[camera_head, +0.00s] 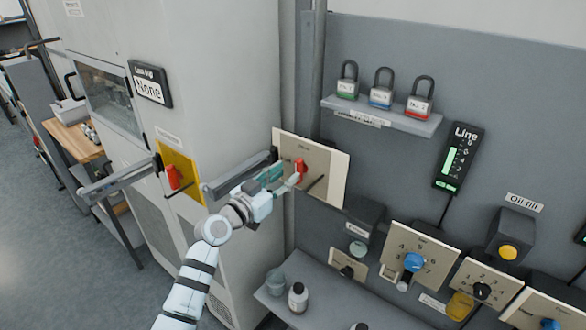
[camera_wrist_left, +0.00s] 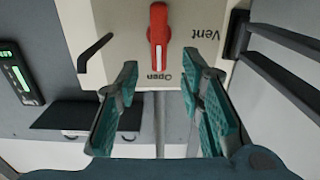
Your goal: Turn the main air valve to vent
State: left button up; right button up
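The air valve is a red handle (camera_head: 301,170) on a beige plate (camera_head: 331,172) on the grey wall. In the left wrist view the red handle (camera_wrist_left: 158,30) has a white line that points at the word "Open" on the plate (camera_wrist_left: 120,15). "Vent" is printed to the right of the handle in that view. My left gripper (camera_head: 281,181) is close to the plate. In the left wrist view its teal fingers (camera_wrist_left: 162,95) are spread apart with nothing between them, short of the handle's end. My right gripper is out of view.
A yellow plate (camera_head: 187,170) with another red handle and grey bars (camera_head: 238,178) stand left of the valve. A black hook-like lever (camera_wrist_left: 93,52) sits beside the handle. A padlock shelf (camera_head: 385,117), a Line display (camera_head: 458,157) and several dial panels (camera_head: 432,262) are to the right.

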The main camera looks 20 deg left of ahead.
aim_at(296, 168)
pick_arm(q)
jog(key=x, duration=0.4)
jog(key=shift+w+d+f, duration=0.1)
jog(key=shift+w+d, duration=0.1)
jog(key=shift+w, duration=0.05)
grip_shut()
